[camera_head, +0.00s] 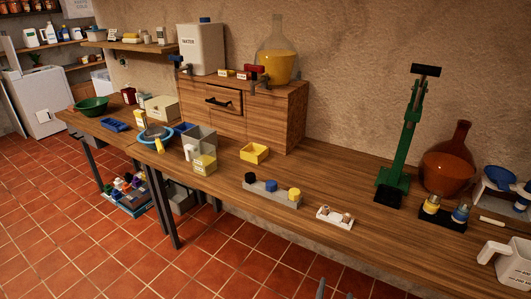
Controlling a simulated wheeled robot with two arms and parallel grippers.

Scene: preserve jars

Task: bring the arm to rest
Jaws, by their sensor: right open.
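My right gripper (334,290) just shows at the bottom edge of the head view, a little right of the middle. Only its grey fingertips are in the picture, apart from each other, with nothing seen between them. It is in front of the wooden workbench (330,245), over the red tiled floor. The rest of the right arm is out of the picture. My left gripper and arm are not in view.
A white holder (335,217) with small jars and a grey block (272,196) with coloured lids stand near the bench's front edge. A green press (402,140), a brown flask (452,160) and a white jug (512,264) stand further right. The floor in front is clear.

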